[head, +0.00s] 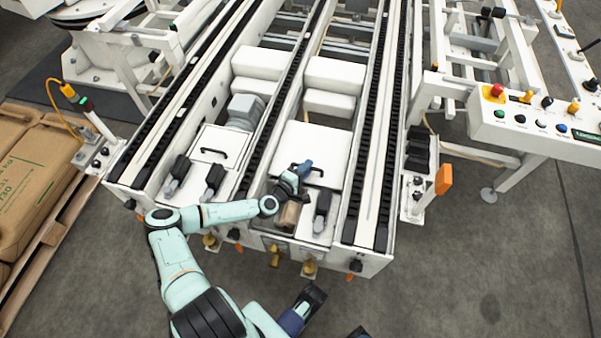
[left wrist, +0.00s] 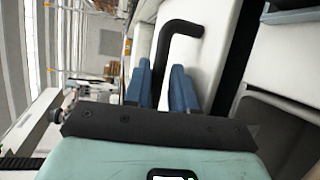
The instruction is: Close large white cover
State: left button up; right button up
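The large white cover (head: 315,146) lies over the right bay of the conveyor frame, close to level, and I cannot tell whether it is fully seated. My left gripper (head: 304,168) is at its near edge, over the cover's black handle (head: 317,173). In the left wrist view the two blue fingers (left wrist: 160,86) stand apart, one on each side of the black handle (left wrist: 180,29). A gap shows between them, and I see no clear grip. The white cover surface (left wrist: 204,60) lies behind the handle.
A smaller white cover (head: 216,141) with a black handle lies in the left bay. Black chain rails (head: 367,150) run along the bays. A control panel (head: 545,122) stands at right, sacks on a pallet (head: 35,190) at left. The floor at lower right is clear.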

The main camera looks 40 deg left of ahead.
pick_arm(q)
jog(key=s+d+r, duration=0.1)
jog(key=s+r, duration=0.1)
jog(key=s, duration=1.1)
jog(key=shift+d+r+p, duration=0.15)
jog(key=shift+d+p, duration=0.05)
jog(key=shift+p, duration=0.2)
pick_arm(e)
jog(key=shift+s+a+r, duration=0.15)
jog(key=shift+s+r, duration=0.35)
